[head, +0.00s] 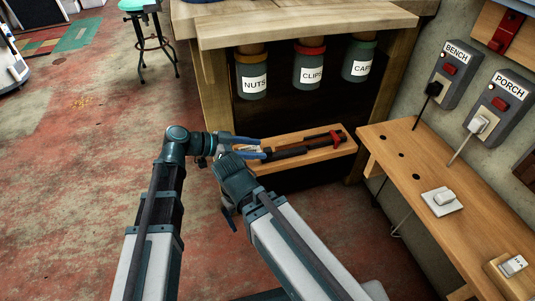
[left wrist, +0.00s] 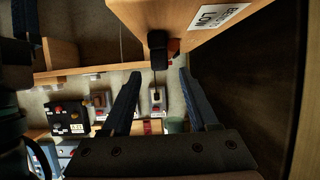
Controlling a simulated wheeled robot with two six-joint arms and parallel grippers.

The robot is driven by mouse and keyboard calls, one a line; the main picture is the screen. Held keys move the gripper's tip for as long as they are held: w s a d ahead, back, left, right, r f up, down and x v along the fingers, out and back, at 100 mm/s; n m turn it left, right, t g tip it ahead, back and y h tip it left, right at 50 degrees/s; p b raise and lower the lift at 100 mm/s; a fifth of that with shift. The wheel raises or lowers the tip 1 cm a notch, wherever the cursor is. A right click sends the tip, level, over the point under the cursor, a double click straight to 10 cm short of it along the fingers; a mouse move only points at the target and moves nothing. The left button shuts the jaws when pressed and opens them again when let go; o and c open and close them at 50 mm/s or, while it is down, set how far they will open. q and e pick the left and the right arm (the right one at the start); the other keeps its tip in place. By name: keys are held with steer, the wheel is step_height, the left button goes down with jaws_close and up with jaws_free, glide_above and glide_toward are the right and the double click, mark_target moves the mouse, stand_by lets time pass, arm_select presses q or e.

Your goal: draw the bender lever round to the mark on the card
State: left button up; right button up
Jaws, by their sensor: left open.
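My left gripper (head: 262,149) is open, its blue fingers beside the left end of a wooden tray (head: 268,168). A long dark bar (head: 288,152) with a red piece (head: 328,137) lies in the tray; I cannot tell whether it is the bender lever. The left wrist view shows both fingers apart (left wrist: 160,88) with nothing gripped between them.
Jars labelled NUTS (head: 254,84), CLIPS (head: 309,72) and CAPS (head: 358,68) hang under the workbench (head: 290,32). A wooden shelf (head: 440,175) with holes and a white switch (head: 441,199) runs along the right.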

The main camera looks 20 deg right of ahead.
mark_target(266, 149)
arm_select(q)
steer(key=shift+b+x, duration=0.55)
steer(key=shift+x, duration=1.7)
jaws_close()
